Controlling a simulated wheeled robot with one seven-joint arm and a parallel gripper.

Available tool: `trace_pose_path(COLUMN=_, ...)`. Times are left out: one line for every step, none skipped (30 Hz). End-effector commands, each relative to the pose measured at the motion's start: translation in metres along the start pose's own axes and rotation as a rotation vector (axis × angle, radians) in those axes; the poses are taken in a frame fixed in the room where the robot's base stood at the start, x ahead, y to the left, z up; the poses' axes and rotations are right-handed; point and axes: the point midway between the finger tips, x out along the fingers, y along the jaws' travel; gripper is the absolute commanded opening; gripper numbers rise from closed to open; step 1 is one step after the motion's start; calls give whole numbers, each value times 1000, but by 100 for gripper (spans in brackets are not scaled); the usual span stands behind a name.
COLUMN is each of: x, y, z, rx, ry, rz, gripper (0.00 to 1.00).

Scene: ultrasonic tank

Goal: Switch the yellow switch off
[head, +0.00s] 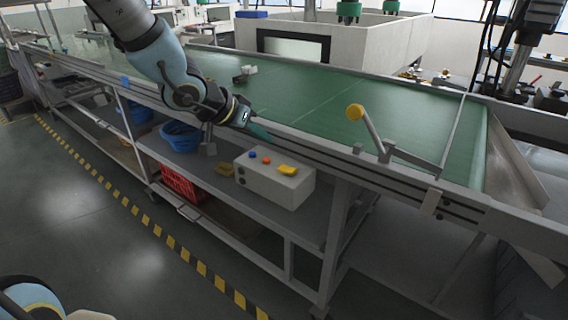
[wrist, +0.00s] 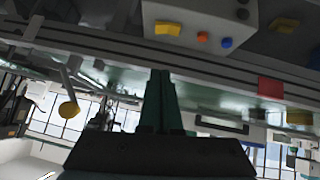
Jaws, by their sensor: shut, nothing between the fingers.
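The yellow switch (head: 287,170) sits at the right end of the top of a white control box (head: 272,190), which stands on the shelf beside the conveyor. The switch also shows in the wrist view (wrist: 168,28), at the upper middle. Whether it is on or off cannot be told. My gripper (head: 262,134) is above and behind the box in the head view, by the conveyor's side rail, apart from the switch. In the wrist view its dark green fingers (wrist: 161,76) are together and empty, pointing up toward the rail, below the box.
A blue button (head: 252,154) and an orange-red button (head: 266,160) sit left of the switch. The conveyor rail (head: 330,165) runs close behind the box. A yellow-ended lever (head: 355,112) stands at the belt's right. Blue baskets (head: 181,136) and a red crate (head: 182,186) lie left and below.

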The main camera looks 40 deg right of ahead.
Motion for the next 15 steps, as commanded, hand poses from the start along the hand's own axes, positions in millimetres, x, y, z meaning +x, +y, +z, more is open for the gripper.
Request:
trace_pose_path(x=7, y=0, z=2, rx=0, ry=-1, rz=2, gripper=0)
trace_pose_path(x=11, y=1, z=2, rx=0, ry=-1, rz=3, gripper=0)
trace_pose_path(x=17, y=1, z=3, rx=2, ry=-1, rz=3, gripper=0)
trace_pose_path(x=22, y=1, z=3, rx=1, ry=-1, rz=3, gripper=0)
trace_pose_path(x=28, y=1, z=4, rx=1, ry=-2, rz=3, gripper=0)
trace_pose_path(x=36, y=1, z=3, rx=2, ry=-2, rz=4, gripper=0)
trace_pose_path(x=43, y=1, z=3, rx=1, ry=-2, rz=4, gripper=0)
trace_pose_path(x=49, y=2, z=4, rx=2, ry=-2, rz=4, gripper=0)
trace_pose_path(x=57, y=1, z=3, rx=1, ry=-2, rz=4, gripper=0)
trace_pose_path(x=63, y=2, z=3, rx=2, ry=-2, rz=4, gripper=0)
trace_pose_path(x=69, y=2, z=3, rx=2, ry=-2, rz=4, gripper=0)
trace_pose_path(x=78, y=2, z=3, rx=1, ry=-3, rz=3, gripper=0)
trace_pose_path(x=83, y=2, z=2, rx=3, ry=-3, rz=4, gripper=0)
trace_pose_path(x=89, y=1, z=2, rx=2, ry=-3, rz=3, gripper=0)
trace_pose_path(x=96, y=2, z=2, rx=2, ry=-2, rz=4, gripper=0)
